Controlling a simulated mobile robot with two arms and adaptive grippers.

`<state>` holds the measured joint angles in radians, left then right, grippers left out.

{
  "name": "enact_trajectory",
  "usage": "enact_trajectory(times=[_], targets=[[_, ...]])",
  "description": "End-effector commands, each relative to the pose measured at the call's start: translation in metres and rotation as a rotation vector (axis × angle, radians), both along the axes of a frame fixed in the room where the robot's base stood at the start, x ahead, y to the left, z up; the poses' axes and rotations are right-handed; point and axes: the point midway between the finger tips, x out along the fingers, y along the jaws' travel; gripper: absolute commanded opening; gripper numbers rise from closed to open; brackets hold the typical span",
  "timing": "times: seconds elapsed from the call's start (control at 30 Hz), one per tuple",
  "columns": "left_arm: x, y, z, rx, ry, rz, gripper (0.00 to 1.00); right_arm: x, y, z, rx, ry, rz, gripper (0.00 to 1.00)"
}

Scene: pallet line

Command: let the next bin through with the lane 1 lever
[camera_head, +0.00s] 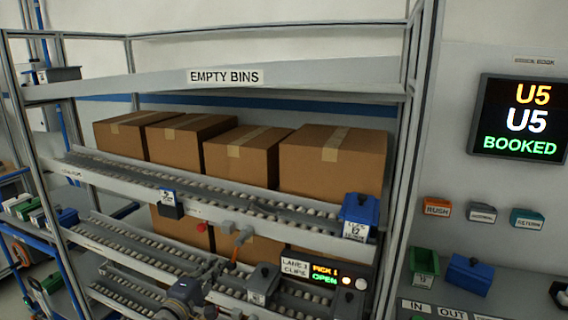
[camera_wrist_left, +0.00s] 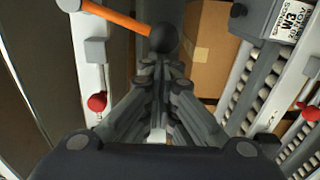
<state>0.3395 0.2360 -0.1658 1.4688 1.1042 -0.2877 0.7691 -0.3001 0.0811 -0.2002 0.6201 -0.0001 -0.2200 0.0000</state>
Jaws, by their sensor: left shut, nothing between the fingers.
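The lever has an orange handle (camera_wrist_left: 118,15) ending in a black ball knob (camera_wrist_left: 163,38) in the left wrist view. In the head view a short piece of the orange handle (camera_head: 232,264) shows beside the lower rack lanes. My left gripper (camera_wrist_left: 160,75) is shut and empty, its fingertips just below the ball knob; I cannot tell whether they touch it. It also shows in the head view (camera_head: 213,268), in front of the rack. A panel (camera_head: 324,274) marked lane 1 clips reads "PICK 1" and "OPEN". A dark bin (camera_head: 263,283) sits left of that panel. My right gripper is not in view.
Cardboard boxes (camera_head: 241,155) stand behind the upper roller lane (camera_head: 235,193). A blue bin (camera_head: 359,212) is at that lane's right end. A screen (camera_head: 521,119) at right reads "U5 BOOKED".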

Motion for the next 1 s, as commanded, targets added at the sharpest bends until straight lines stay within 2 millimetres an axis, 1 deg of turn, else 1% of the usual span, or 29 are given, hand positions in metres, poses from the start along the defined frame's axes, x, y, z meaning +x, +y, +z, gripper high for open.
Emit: enact_trajectory(times=[0.17, 1.0], targets=[[-0.001, -0.004, 0.001, -0.001, 0.001, -0.001, 0.0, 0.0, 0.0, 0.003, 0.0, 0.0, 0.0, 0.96], [-0.013, -0.036, 0.002, -0.001, -0.001, -0.001, 0.0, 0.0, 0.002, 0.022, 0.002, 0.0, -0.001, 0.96]])
